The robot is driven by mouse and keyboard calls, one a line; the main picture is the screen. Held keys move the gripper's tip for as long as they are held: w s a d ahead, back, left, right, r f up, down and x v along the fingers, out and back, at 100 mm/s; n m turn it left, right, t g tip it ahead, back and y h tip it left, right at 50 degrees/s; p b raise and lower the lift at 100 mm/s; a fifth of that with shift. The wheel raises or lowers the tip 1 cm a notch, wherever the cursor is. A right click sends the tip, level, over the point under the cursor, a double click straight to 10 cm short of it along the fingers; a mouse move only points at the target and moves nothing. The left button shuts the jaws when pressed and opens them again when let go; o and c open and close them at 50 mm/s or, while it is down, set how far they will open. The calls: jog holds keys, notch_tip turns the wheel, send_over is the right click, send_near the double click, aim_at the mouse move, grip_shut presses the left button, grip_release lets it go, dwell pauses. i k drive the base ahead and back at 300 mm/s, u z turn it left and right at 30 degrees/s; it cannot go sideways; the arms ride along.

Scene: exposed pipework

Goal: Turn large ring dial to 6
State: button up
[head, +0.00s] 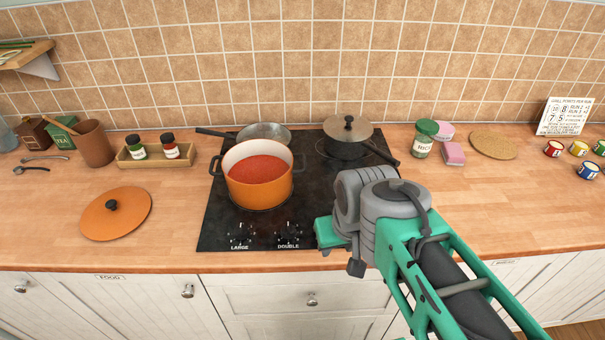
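The dial marked LARGE (239,234) is on the left of the black cooktop's (214,222) front edge. It is small and dark, and I cannot read which number it points to. A second dial marked DOUBLE (288,233) sits to its right. My gripper (326,233) is at the front right of the cooktop, to the right of both dials and apart from the LARGE dial. My grey wrist and green arm cover the cooktop's front right corner. The fingertips are not clear, so I cannot tell whether they are open.
An orange pot (258,192) of red soup stands behind the dials. A grey pan (264,132) and a lidded pan (347,130) are at the back. An orange lid (116,213) lies on the left counter. The counter's front edge runs just before the dials.

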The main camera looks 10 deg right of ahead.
aim_at(241, 232)
jog(key=u, duration=0.3)
jog(key=k, duration=0.45)
jog(key=u, duration=1.5)
jog(key=i, duration=1.2)
jog(key=u, duration=0.5)
